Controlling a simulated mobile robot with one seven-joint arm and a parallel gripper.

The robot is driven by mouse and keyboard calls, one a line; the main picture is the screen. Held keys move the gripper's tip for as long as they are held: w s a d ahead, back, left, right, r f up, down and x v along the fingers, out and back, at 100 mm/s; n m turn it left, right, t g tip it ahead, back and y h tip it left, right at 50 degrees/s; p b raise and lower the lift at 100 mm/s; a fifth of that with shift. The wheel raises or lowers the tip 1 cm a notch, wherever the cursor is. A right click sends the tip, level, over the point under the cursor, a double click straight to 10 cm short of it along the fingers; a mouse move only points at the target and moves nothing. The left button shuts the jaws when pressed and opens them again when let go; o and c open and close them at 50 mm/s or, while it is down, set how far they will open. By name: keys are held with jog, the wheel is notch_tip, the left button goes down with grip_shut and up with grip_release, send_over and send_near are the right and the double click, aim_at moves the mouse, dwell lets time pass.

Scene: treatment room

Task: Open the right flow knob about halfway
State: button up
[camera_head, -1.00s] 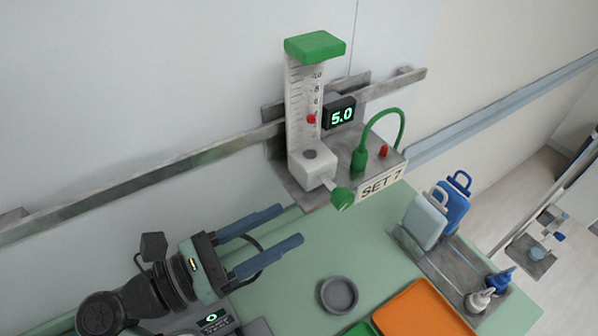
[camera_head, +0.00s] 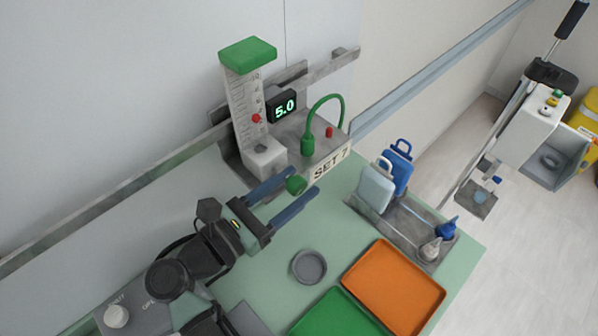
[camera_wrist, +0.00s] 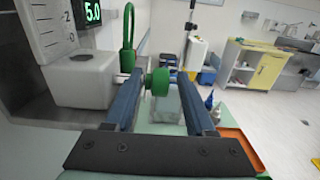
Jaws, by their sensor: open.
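The green flow knob (camera_head: 296,185) sticks out from the white base block of the flow meter (camera_head: 264,158) on the wall rail. My gripper (camera_head: 302,180) is open, with one blue finger on either side of the knob. The wrist view also shows the knob (camera_wrist: 158,82) between the two fingers; I cannot tell whether either touches it. The meter's clear scaled tube (camera_head: 245,103) holds a red float (camera_head: 256,118). The black display (camera_head: 284,106) beside it reads 5.0. A plate marked SET 7 (camera_head: 330,166) is below the green hose (camera_head: 308,143).
A grey round dish (camera_head: 309,267), an orange tray (camera_head: 394,288) and a green tray (camera_head: 340,315) lie on the green table. A metal tray (camera_head: 403,222) with bottles stands at right.

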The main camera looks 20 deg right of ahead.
jog(key=shift+x, duration=0.75)
jog(key=shift+w+f, duration=0.1)
grip_shut()
jog(key=shift+f+b, duration=0.35)
jog(key=shift+b, duration=0.7)
jog(key=shift+r+h+b, duration=0.15)
jog(key=shift+h+b, duration=0.35)
jog(key=shift+b, duration=0.3)
jog(key=shift+r, duration=0.2)
